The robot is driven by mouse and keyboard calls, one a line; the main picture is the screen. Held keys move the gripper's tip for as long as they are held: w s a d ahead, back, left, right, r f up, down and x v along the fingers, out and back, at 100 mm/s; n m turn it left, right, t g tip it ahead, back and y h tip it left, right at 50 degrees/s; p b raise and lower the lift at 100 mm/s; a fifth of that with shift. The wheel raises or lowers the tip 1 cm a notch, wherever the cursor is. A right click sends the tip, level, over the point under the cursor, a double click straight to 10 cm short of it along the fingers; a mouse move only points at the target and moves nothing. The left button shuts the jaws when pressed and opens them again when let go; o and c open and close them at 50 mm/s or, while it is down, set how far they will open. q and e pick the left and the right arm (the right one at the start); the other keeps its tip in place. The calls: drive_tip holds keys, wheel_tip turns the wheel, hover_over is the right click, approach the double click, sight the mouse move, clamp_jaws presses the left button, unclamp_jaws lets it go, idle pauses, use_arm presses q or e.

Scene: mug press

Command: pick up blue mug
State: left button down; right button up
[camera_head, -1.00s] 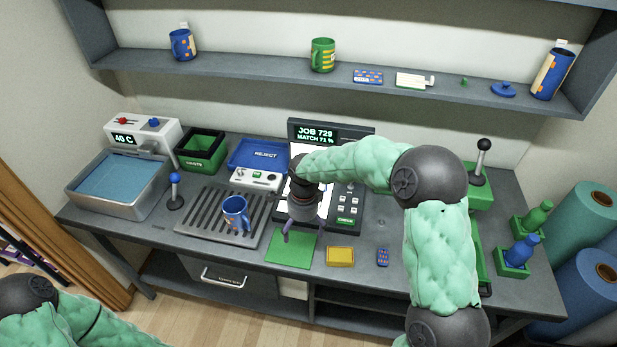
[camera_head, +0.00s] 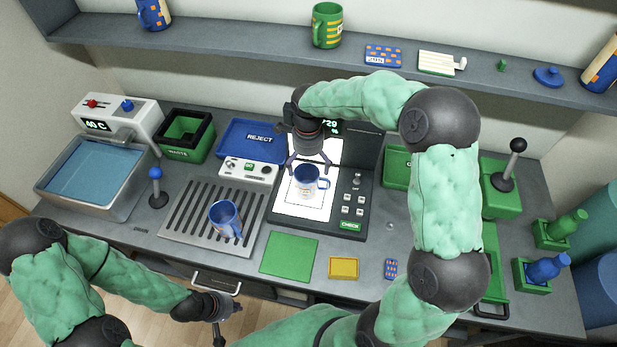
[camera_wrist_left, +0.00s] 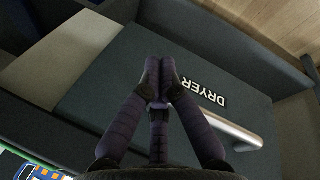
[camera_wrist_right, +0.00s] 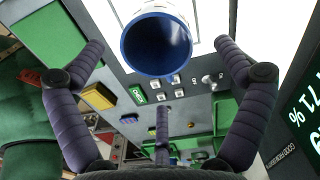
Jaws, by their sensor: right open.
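A blue mug (camera_head: 306,181) stands on the white panel of the check station, its handle to the right. In the right wrist view the mug (camera_wrist_right: 157,45) shows its open blue mouth and a pale printed side. My right gripper (camera_head: 308,164) is above and just behind this mug, open, with nothing visible between its fingers. A second blue mug (camera_head: 225,219) is on the slotted rack (camera_head: 190,216). My left gripper (camera_head: 217,328) is low in front of the counter. In the left wrist view its fingertips (camera_wrist_left: 160,85) meet close to the dryer handle (camera_wrist_left: 228,128); whether they touch it is unclear.
The check station (camera_head: 352,226) has raised buttons right of the panel. A reject tray (camera_head: 250,136) and a small control box (camera_head: 249,169) are to its left. A green mat (camera_head: 289,256) and a yellow block (camera_head: 343,268) lie in front. A lever (camera_head: 507,170) stands right.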

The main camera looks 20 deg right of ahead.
sight(308, 176)
wheel_tip(308, 176, down, 10)
drive_tip(key=shift+r+b, duration=0.25)
drive_tip(key=shift+b, duration=0.35)
drive_tip(key=shift+s, duration=0.1)
drive_tip(key=c, duration=1.6)
drive_tip(key=shift+r, duration=0.5)
wheel_tip(308, 176, up, 2)
drive_tip(key=shift+r+p, duration=0.2)
drive_tip(key=shift+p, duration=0.15)
drive_tip(key=s+a+r, duration=0.2)
drive_tip(key=s+r, duration=0.3)
drive_tip(key=s, duration=0.1)
drive_tip(key=s+a+r+p, duration=0.1)
drive_tip(key=s+a+r, duration=0.1)
drive_tip(key=s+r, duration=0.2)
drive_tip(key=s, duration=0.3)
drive_tip(key=shift+a+r, duration=0.3)
drive_tip(key=shift+r, duration=0.05)
